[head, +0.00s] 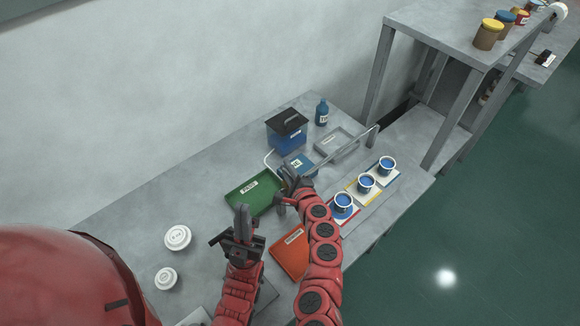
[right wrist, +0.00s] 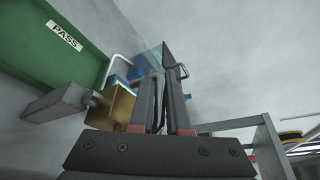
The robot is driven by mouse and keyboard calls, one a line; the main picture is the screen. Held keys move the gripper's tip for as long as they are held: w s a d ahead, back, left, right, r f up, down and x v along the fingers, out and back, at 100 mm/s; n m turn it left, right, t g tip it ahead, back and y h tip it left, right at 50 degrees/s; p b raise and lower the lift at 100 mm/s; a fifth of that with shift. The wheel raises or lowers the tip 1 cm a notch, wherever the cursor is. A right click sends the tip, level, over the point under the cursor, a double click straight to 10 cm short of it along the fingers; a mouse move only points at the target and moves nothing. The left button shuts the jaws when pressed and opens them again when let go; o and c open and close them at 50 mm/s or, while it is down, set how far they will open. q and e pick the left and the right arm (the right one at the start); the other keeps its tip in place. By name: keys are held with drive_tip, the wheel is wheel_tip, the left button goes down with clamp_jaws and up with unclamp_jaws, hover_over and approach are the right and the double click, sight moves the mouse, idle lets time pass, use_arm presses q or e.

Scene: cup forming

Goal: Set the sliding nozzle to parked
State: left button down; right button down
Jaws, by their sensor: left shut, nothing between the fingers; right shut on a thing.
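The thin grey rail (head: 350,145) runs above the bench from near my right gripper to the back right. My right gripper (head: 287,177) is at its near left end, beside the white tube and the green tray. In the right wrist view its fingers (right wrist: 162,95) are shut on a narrow dark part, taken as the sliding nozzle's handle (right wrist: 158,112). A brass block (right wrist: 113,107) with a grey bar sits just left of the fingers. The nozzle is mostly hidden by the gripper in the head view. My left gripper (head: 242,215) is shut and empty, in front of the green tray.
A blue tank (head: 287,140) with a black lid and a blue bottle (head: 321,113) stand behind. Three cups with blue contents (head: 343,201) line the right edge. A green PASS tray (head: 236,203), an orange tray (head: 285,262) and white lids (head: 177,238) lie left and front.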

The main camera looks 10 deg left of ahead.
drive_tip(key=shift+s+a, duration=0.15)
drive_tip(key=shift+a, duration=0.05)
drive_tip(key=c, duration=0.9)
unclamp_jaws()
drive_tip(key=shift+s+d, duration=0.1)
drive_tip(key=shift+s+d, duration=0.15)
drive_tip(key=b+v, duration=0.1)
drive_tip(key=v, duration=1.5)
drive_tip(key=shift+s+d+r, duration=0.15)
drive_tip(key=shift+s+r, duration=0.05)
drive_tip(key=shift+s, duration=0.15)
